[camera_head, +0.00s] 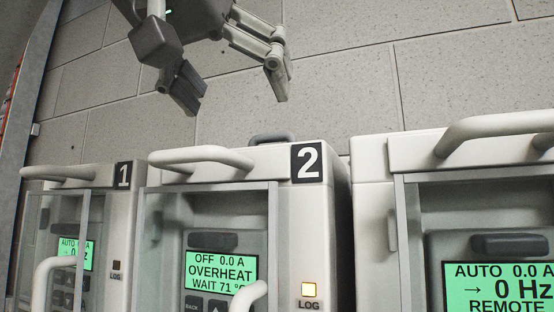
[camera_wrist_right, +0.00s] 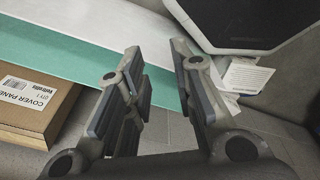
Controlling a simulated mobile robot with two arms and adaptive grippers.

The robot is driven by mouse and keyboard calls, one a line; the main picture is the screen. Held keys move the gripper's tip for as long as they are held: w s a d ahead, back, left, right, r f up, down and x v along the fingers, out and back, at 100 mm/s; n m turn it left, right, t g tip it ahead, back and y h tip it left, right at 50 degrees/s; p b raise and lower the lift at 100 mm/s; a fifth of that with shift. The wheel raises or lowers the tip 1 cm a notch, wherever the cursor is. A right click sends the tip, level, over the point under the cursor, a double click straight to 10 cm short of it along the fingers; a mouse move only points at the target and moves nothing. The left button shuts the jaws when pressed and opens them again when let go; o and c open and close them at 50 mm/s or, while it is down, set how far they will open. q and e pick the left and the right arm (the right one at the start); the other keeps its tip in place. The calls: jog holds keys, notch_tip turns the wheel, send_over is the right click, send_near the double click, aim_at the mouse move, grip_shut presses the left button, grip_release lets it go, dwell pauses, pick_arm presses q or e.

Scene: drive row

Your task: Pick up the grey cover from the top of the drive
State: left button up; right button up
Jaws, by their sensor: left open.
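Drive 2 (camera_head: 320,210) is a white cabinet with a clear front door and a light bar handle (camera_head: 200,156). Its green screen (camera_head: 221,272) reads OFF 0.0 A, OVERHEAT, WAIT 71 °C. On its top, towards the back, a small grey handle (camera_head: 271,138) shows above the edge; I take it for part of the grey cover, whose rest is hidden. My left gripper (camera_head: 235,92) is open and empty, above drive 2 and apart from it, fingers pointing down. My right gripper (camera_wrist_right: 162,68) is open and empty in the right wrist view, away from the drives.
Drive 1 (camera_head: 122,210) stands to the left and another drive (camera_head: 372,215) to the right, with narrow gaps between. A block wall (camera_head: 350,80) is behind. The right wrist view shows a cardboard box (camera_wrist_right: 30,125) labelled COVER PANEL, a teal strip (camera_wrist_right: 75,60) and a dark screen (camera_wrist_right: 240,22).

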aim_at(271, 139)
pick_arm(q)
jog(key=x, duration=0.3)
jog(key=shift+w+p, duration=0.1)
jog(key=shift+p, duration=0.3)
jog(key=p+x, duration=0.1)
jog(key=x, duration=0.1)
jog(key=p+x, duration=0.1)
jog(key=x, duration=0.1)
jog(key=shift+d+p, duration=0.3)
jog(key=shift+p, duration=0.1)
jog(key=shift+w+d+f, duration=0.1)
jog(key=shift+w+f, duration=0.1)
jog(key=shift+w, duration=0.15)
jog(key=shift+w+d+f, duration=0.1)
jog(key=shift+w+f, duration=0.05)
jog(key=shift+w, duration=0.05)
jog(key=shift+w+f, duration=0.1)
jog(key=shift+c, duration=0.5)
jog(key=c, duration=1)
jog(key=shift+c, duration=0.2)
pick_arm(e)
jog(key=r, duration=0.3)
jog(key=s+a+r, duration=0.1)
jog(key=shift+s+r, duration=0.1)
jog(key=shift+r, duration=0.05)
